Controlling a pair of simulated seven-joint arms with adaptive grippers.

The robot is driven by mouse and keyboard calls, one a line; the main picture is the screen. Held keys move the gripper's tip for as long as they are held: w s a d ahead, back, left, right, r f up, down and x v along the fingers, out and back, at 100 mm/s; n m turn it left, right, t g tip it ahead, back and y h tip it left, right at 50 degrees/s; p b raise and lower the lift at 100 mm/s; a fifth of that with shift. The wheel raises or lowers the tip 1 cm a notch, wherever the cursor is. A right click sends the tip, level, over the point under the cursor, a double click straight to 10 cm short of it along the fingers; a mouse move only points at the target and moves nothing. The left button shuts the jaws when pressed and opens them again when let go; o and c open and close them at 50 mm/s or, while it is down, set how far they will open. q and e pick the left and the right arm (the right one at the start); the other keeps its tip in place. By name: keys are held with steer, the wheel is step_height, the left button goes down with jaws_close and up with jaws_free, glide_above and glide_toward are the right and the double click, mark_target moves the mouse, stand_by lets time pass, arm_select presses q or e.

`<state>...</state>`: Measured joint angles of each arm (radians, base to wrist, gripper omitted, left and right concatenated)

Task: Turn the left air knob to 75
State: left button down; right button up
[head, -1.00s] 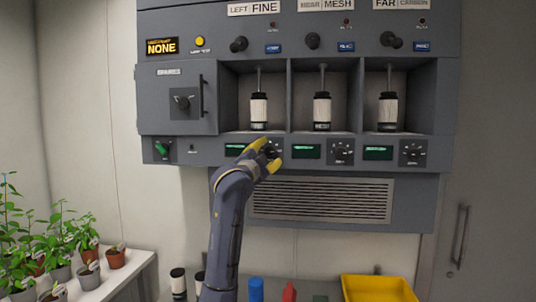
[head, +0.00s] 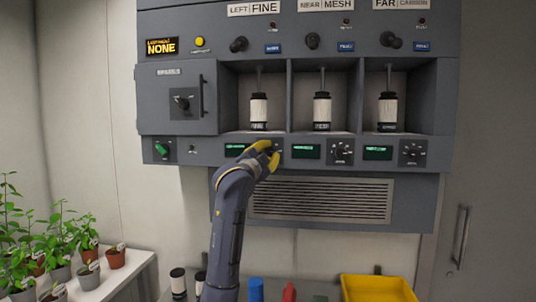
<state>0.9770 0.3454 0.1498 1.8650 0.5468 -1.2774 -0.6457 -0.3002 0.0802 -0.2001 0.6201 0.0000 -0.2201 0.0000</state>
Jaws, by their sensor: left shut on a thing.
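The left air knob (head: 269,148) is on the cabinet's lower strip, under the bay labelled LEFT FINE (head: 253,9). It is mostly hidden behind my left gripper (head: 267,154), whose yellow fingers are shut on it. The knob's pointer and scale cannot be read. A small green display (head: 236,149) sits just left of the knob; its text is too small to read. My right gripper is not in view.
Similar knobs for the near (head: 341,151) and far (head: 412,152) bays sit to the right. White canisters stand in the bays above. A vent grille (head: 322,199) is below. A yellow bin (head: 377,288) and potted plants (head: 88,274) are lower down.

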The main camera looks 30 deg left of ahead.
arm_select(q)
steer(key=shift+f, duration=0.1)
stand_by(0.3)
steer(key=n+y, duration=0.1)
steer(key=n, duration=0.1)
steer(key=n+y, duration=0.1)
steer(key=n, duration=0.2)
steer(key=shift+w+f+n, duration=0.1)
steer(key=shift+n, duration=0.2)
steer(key=shift+n+y, duration=0.65)
steer(key=shift+n, duration=0.8)
steer(key=shift+n+y, duration=0.65)
steer(key=shift+n, duration=0.8)
steer(key=shift+f+n, duration=0.1)
steer(key=shift+n, duration=0.2)
steer(key=c, duration=1)
jaws_free()
steer(key=shift+c, duration=0.2)
steer(key=v, duration=1.2)
steer(key=shift+d, duration=0.1)
